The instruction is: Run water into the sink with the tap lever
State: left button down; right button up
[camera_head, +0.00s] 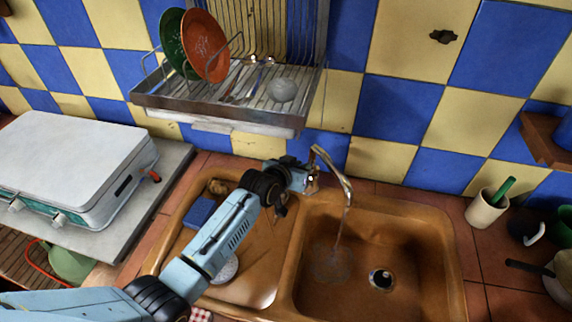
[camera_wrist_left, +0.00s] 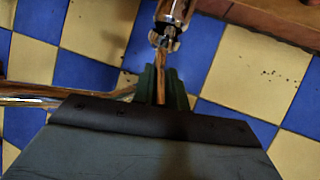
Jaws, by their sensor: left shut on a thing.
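The metal tap (camera_head: 346,187) stands at the back edge of the brown sink (camera_head: 415,262), its curved spout over the right basin. A thin stream of water (camera_head: 338,235) falls from the spout and makes a splash patch on the basin floor, left of the drain (camera_head: 380,279). My left gripper (camera_head: 311,182) is at the tap's base, left of the spout. In the left wrist view, its dark fingers (camera_wrist_left: 160,88) are shut on the thin tap lever (camera_wrist_left: 160,64), below the shiny tap body (camera_wrist_left: 173,14). My right gripper is out of view.
A dish rack (camera_head: 215,120) with plates hangs on the tiled wall above the tap. A blue sponge (camera_head: 199,213) lies in the sink's left part. A white-lidded stove (camera_head: 75,160) stands left; a cup with a green handle (camera_head: 487,208) stands right.

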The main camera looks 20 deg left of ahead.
pick_arm(q)
jog(key=shift+w+r, duration=0.1)
dwell(0.4)
jog(key=c, duration=1.4)
grip_release()
jog(key=p+v, duration=0.1)
jog(key=v, duration=1.2)
jog(key=shift+r, duration=0.2)
